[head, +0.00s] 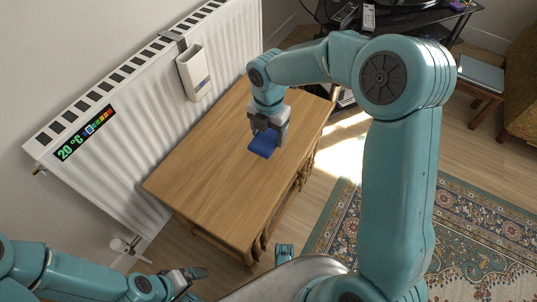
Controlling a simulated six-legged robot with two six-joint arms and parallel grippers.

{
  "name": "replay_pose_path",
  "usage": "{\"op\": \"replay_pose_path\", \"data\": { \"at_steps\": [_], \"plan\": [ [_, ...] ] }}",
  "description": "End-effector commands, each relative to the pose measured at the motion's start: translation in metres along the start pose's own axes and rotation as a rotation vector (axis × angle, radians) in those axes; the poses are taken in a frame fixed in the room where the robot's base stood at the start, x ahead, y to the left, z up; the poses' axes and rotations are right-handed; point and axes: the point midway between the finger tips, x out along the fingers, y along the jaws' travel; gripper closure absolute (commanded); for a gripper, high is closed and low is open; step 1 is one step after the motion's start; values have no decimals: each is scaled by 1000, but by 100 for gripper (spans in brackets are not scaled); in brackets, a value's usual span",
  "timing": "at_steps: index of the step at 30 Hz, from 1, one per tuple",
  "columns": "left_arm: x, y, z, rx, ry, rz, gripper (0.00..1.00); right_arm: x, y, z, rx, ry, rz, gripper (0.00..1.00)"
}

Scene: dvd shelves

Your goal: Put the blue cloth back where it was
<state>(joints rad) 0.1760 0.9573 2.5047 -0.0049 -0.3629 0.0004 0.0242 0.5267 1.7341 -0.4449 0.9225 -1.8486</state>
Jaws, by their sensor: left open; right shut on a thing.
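The blue cloth (263,146) is a small dark-blue piece over the wooden table (200,185) in front of the radiator. My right gripper (268,130) points down at it from above and is shut on it. I cannot tell whether the cloth touches the tabletop. My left gripper (186,276) is open and empty at the bottom left, low and in front of the table.
A white radiator (130,150) with a temperature strip (85,132) runs along the wall behind the table, and a white holder (194,73) hangs on it. A patterned rug (470,225) lies at right. A small stool (482,78) stands beyond. Most of the tabletop is clear.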

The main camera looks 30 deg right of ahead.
Motion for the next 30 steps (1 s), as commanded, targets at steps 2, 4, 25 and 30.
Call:
{"op": "replay_pose_path", "data": {
  "at_steps": [2,4,25,30],
  "plan": [
    [7,-3,-2,-3,3,0,0,18,0,0,1,1,-2,56],
    [8,-4,-2,-5,5,-1,0,23,0,0,1,1,-1,56],
    [25,-14,-8,-20,21,-2,0,82,0,0,1,0,0,56],
    [26,-15,-8,-21,21,-2,0,84,0,0,1,0,0,15]
  ]
}}
